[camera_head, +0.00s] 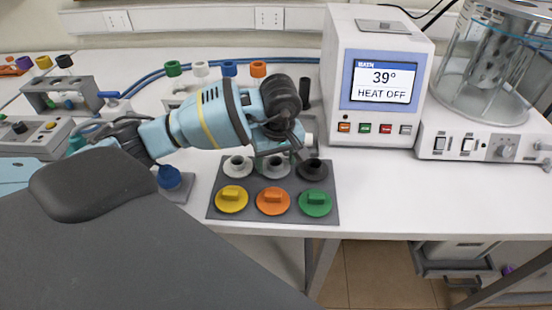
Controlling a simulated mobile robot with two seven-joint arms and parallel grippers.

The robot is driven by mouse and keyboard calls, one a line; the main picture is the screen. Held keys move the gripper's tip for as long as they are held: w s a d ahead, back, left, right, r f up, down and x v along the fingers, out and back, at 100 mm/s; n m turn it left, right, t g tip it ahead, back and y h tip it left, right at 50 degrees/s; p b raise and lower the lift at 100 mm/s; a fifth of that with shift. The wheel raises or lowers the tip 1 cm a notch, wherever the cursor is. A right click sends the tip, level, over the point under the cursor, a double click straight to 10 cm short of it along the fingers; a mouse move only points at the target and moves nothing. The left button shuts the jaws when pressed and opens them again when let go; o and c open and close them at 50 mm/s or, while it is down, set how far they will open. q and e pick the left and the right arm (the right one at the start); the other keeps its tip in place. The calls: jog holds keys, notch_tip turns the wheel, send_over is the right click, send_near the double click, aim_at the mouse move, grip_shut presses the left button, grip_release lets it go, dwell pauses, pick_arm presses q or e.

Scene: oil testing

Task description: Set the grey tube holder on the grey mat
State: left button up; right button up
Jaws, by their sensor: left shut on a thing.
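The grey mat (222,212) lies near the front edge of the white table. The grey tube holder (275,170) is at the middle of the mat's back row, between a white holder (237,166) and a black holder (313,170). My left gripper (279,154) points down over the grey tube holder and is shut on it. The gripper partly hides the holder's top, and I cannot tell whether its base touches the mat. My right gripper is not in view.
A heater box (372,90) reading 39° and a glass bath (490,75) stand to the right. Table right of the mat is clear. A blue piece (169,178) sits left.

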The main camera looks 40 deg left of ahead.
pick_arm(q)
jog(key=o, duration=1)
jog(key=shift+f, duration=0.1)
notch_tip(320, 180, up, 12)
jog(key=d, duration=0.1)
jog(key=shift+s, duration=0.4)
jog(key=shift+d, duration=0.1)
